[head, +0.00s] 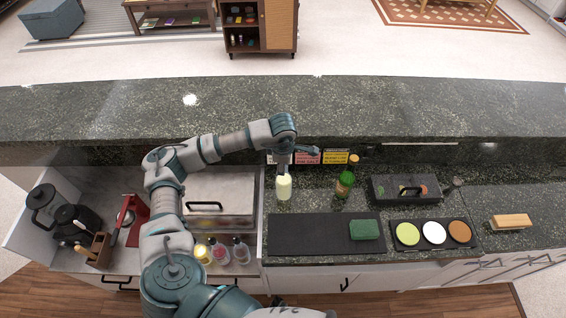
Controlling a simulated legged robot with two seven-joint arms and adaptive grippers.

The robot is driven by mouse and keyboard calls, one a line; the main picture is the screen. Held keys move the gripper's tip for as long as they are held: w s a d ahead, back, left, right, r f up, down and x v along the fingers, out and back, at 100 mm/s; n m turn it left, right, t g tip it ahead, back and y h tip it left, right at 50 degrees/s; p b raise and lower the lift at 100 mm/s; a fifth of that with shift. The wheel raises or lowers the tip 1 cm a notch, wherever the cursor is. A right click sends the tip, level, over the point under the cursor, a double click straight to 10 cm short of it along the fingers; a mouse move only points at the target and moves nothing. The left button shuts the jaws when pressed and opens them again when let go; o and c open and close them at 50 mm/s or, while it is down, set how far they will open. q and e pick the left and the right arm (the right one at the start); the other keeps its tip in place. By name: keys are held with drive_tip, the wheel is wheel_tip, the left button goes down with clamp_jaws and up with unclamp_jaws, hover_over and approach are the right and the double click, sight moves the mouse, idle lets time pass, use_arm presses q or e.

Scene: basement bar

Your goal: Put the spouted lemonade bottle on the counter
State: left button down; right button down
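A pale yellow bottle (284,188) stands upright on the dark granite counter (310,205), behind the black mat. Three small bottles stand at the front left, by the sink-side edge: a yellow one (202,254), a reddish one (219,252) and a clear one (241,251). I cannot tell which bottle is the spouted lemonade one. My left arm reaches over from the left, and my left gripper (292,152) is just above the pale yellow bottle, overlapping its top in the picture. Whether its fingers touch the bottle is unclear. My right gripper is not in view.
A raised granite ledge (400,105) runs behind, mostly clear. A green bottle (345,184), black condiment box (405,188), black mat (305,235) with green sponge (364,230), three-bowl tray (433,245) and brush (511,221) fill the right. A coffee maker (75,220) stands left.

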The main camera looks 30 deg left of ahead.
sight(283, 182)
use_arm(q)
drive_tip(key=shift+c, duration=2.4)
unclamp_jaws()
wheel_tip(283, 182, up, 12)
drive_tip(key=s+b, duration=0.1)
drive_tip(key=b, duration=0.1)
drive_tip(key=shift+s+d, duration=0.35)
drive_tip(key=shift+d, duration=0.1)
drive_tip(key=shift+f, duration=0.1)
